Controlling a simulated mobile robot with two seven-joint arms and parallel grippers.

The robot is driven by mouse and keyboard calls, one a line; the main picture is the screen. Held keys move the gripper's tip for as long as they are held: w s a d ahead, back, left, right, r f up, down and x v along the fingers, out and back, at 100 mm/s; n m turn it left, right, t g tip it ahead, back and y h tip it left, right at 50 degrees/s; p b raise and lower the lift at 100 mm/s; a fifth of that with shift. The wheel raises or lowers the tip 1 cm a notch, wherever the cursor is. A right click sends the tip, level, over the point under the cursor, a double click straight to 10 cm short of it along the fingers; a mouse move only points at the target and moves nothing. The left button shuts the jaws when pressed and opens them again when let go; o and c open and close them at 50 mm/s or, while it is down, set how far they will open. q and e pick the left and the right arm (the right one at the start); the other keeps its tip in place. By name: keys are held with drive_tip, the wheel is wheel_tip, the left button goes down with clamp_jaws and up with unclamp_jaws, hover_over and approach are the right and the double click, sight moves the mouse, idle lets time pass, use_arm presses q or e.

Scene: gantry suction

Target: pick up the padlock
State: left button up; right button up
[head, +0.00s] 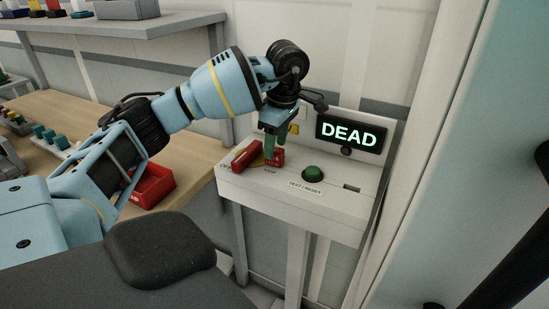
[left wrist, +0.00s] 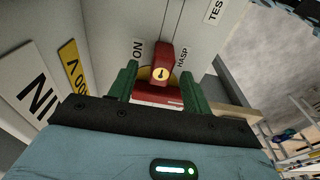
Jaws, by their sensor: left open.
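The red padlock (head: 276,159) sits on the pale control box, just right of the red switch handle (head: 246,154). In the left wrist view the padlock (left wrist: 161,54) shows a round yellow face with a black keyhole mark, beside the HASP label. My left gripper (head: 274,151) points down at it, with green fingers open. In the left wrist view the fingers (left wrist: 160,84) stand apart on either side, with the padlock between and just beyond them. A red bar (left wrist: 158,97), apparently the handle, lies nearer the camera. Contact with the padlock cannot be told. My right gripper is not in view.
The control box (head: 340,205) also carries a green button (head: 313,173) and a display (head: 350,133) reading DEAD, close to my gripper. A wooden bench (head: 90,112) with a red bin (head: 152,186) lies left. A shelf (head: 150,27) is above the bench.

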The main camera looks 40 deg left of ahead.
sight(275, 161)
use_arm(q)
drive_tip(key=shift+s+a+f, duration=0.1)
drive_tip(key=shift+a+f, duration=0.05)
drive_tip(key=shift+f, duration=1.35)
clamp_jaws()
